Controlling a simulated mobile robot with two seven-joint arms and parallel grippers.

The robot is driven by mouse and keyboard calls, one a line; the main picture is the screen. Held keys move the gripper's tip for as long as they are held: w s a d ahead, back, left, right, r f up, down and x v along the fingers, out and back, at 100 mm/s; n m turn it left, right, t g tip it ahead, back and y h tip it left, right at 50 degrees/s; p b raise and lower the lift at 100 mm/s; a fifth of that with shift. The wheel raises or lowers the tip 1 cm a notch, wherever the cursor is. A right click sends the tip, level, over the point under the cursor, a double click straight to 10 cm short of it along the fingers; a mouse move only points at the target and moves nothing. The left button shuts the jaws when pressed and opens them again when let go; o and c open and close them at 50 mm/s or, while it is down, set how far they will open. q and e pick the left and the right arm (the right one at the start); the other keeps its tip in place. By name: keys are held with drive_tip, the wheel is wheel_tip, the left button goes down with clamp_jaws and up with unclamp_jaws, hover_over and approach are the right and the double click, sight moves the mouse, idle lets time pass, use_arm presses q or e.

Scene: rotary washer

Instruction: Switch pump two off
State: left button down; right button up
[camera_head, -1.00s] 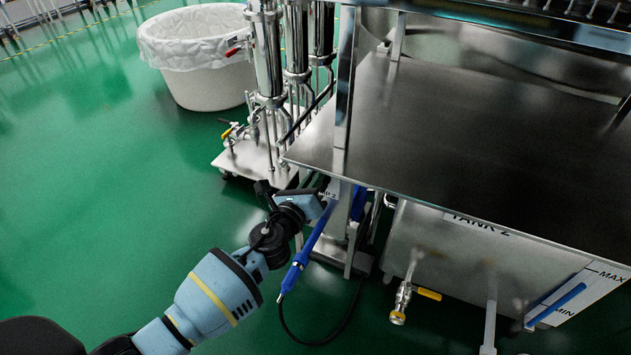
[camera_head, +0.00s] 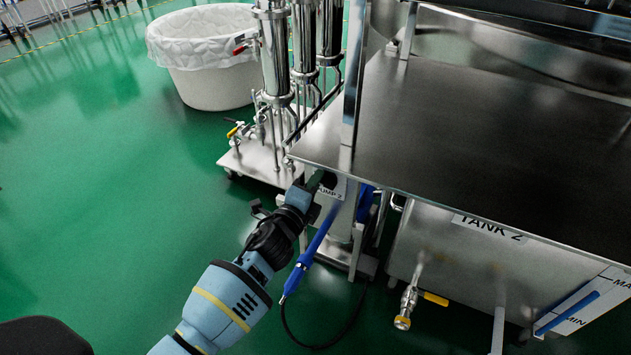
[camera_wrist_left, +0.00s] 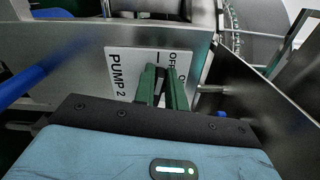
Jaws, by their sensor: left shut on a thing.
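The pump 2 switch plate (camera_wrist_left: 124,72) is a pale panel marked PUMP 2, with OFF and a partly covered second word. In the head view the PUMP 2 plate (camera_head: 338,190) sits under the near left corner of the steel table. My left gripper (camera_head: 322,181) reaches up to this plate. In the left wrist view its green fingers (camera_wrist_left: 163,84) are close together at the plate, shut on the pump 2 switch. The switch is hidden by the fingers, so its position cannot be told. My right gripper is not in view.
The steel tabletop (camera_head: 470,150) overhangs the plate. A blue spray wand (camera_head: 306,258) hangs just right of my left arm. Tank 2 (camera_head: 455,250) with a yellow-handled valve (camera_head: 408,304) stands to the right. Green floor (camera_head: 110,220) is free at left.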

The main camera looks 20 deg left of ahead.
use_arm(q)
drive_tip(key=shift+f+n, duration=0.15)
drive_tip(key=shift+n, duration=0.65)
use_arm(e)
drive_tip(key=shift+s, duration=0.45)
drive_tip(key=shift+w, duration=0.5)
use_arm(q)
drive_tip(key=c, duration=1.4)
unclamp_jaws()
drive_tip(key=shift+c, duration=0.2)
drive_tip(key=shift+s, duration=0.1)
